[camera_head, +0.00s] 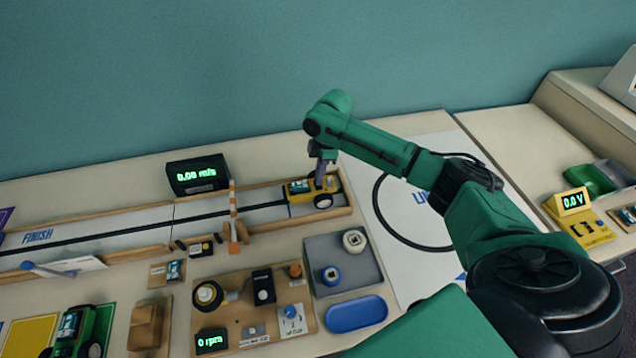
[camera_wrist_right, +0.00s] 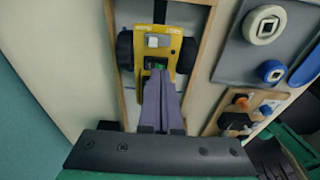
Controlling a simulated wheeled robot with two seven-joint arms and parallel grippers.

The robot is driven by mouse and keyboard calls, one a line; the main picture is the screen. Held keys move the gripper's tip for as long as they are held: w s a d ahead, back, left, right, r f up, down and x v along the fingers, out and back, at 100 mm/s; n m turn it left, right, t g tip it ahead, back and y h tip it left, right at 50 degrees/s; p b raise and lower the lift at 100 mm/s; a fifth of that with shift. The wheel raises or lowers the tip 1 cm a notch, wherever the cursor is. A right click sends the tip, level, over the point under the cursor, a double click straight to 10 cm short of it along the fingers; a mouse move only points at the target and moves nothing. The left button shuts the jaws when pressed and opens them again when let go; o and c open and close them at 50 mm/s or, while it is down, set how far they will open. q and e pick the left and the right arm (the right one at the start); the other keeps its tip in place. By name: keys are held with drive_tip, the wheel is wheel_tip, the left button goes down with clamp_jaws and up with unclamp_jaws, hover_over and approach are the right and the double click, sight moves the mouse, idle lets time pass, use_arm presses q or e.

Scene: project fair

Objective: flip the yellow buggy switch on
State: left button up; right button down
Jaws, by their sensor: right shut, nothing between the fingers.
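The yellow buggy (camera_head: 312,191) stands at the right end of the wood-edged track in the head view. It has dark wheels and a small board on top. In the right wrist view the yellow buggy (camera_wrist_right: 156,45) is seen from above, with a pale block on its top. My right gripper (camera_head: 322,172) is shut and empty, pointing down at the buggy. In the wrist view its fingertips (camera_wrist_right: 159,72) are over the buggy body next to a small green spot; I cannot tell whether they touch. The fingers partly hide the buggy's switch area. My left gripper is not in view.
The track's wooden rail (camera_head: 270,224) and an orange striped post (camera_head: 233,212) are left of the buggy. A speed display (camera_head: 198,174) reads 0.00 m/s. A green buggy (camera_head: 82,330) stands at the lower left.

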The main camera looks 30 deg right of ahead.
drive_tip(key=shift+s+f, duration=0.1)
drive_tip(key=shift+f, duration=0.5)
wheel_tip(320, 180, up, 7)
drive_tip(key=p, duration=0.8)
drive_tip(key=shift+r, duration=0.1)
